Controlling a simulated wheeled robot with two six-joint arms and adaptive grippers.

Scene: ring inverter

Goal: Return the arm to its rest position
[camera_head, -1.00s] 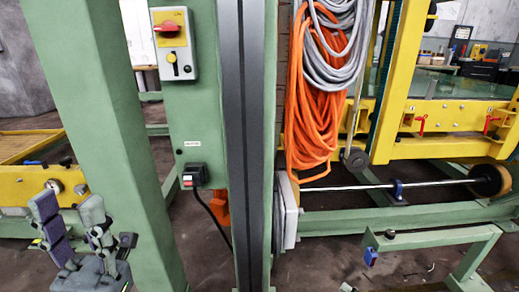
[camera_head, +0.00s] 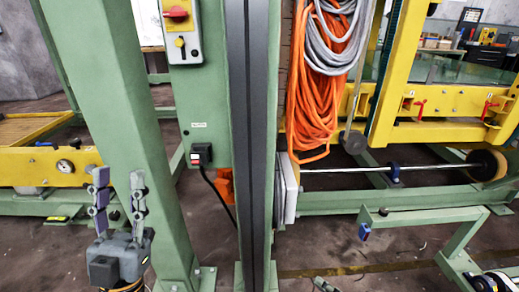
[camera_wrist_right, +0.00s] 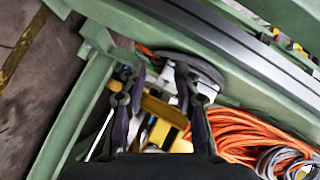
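My left gripper (camera_head: 119,192) stands upright at the lower left of the head view. Its two fingers point up, parallel and apart, with nothing between them. It appears in front of a green post (camera_head: 125,130). My right gripper (camera_wrist_right: 160,92) shows in the right wrist view. Its two fingers are apart, and I see nothing held between them. Behind them are a green beam, a yellow piece and orange cable, seemingly farther off. At the bottom edge of the head view, a small grey-purple piece may be a right fingertip; the rest is out of frame.
A control box with a red switch (camera_head: 176,14) is on a green column. An orange cable bundle (camera_head: 312,100) hangs beside a dark vertical rail (camera_head: 250,130). A yellow frame (camera_head: 395,80) and a low green bench frame (camera_head: 420,215) stand at right. Bare floor shows between them.

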